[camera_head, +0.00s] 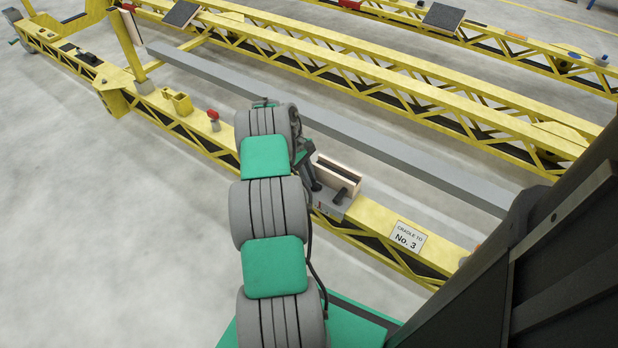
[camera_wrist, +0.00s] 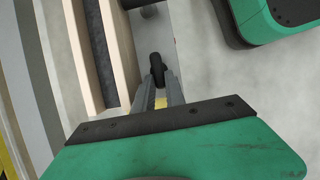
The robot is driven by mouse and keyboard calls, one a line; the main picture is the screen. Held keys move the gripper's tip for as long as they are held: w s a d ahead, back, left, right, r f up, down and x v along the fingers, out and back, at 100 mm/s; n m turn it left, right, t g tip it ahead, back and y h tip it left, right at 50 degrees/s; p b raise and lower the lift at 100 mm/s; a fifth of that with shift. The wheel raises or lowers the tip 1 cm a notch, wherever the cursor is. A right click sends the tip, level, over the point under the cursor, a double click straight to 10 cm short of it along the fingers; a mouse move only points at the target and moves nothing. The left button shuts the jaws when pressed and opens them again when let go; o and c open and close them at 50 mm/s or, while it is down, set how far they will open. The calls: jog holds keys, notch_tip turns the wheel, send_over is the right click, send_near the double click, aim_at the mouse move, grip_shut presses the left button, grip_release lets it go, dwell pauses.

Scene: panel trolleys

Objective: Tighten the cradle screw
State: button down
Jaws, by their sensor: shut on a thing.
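The cradle (camera_head: 337,170) sits on the near yellow trolley rail; it has pale wooden jaws with a dark lining between them. In the wrist view its wooden jaw (camera_wrist: 122,50) runs along the left side. A dark screw part (camera_head: 343,196) shows on the cradle's near side. In the wrist view my gripper (camera_wrist: 161,84) is shut on a small black handle (camera_wrist: 157,66), seemingly the cradle screw's handle, beside the jaw. Another black cylindrical part (camera_wrist: 148,11) shows at the top edge. In the head view my arm hides most of the gripper.
A sign (camera_head: 407,237) on the near rail reads "CRADLE TO No. 3". A long grey bar (camera_head: 330,122) lies between the near rail and the yellow truss (camera_head: 400,85) behind. A red-topped knob (camera_head: 213,115) stands farther left on the rail. Grey floor at left is clear.

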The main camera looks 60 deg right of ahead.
jog(key=shift+a, duration=0.1)
jog(key=c, duration=1.4)
grip_release()
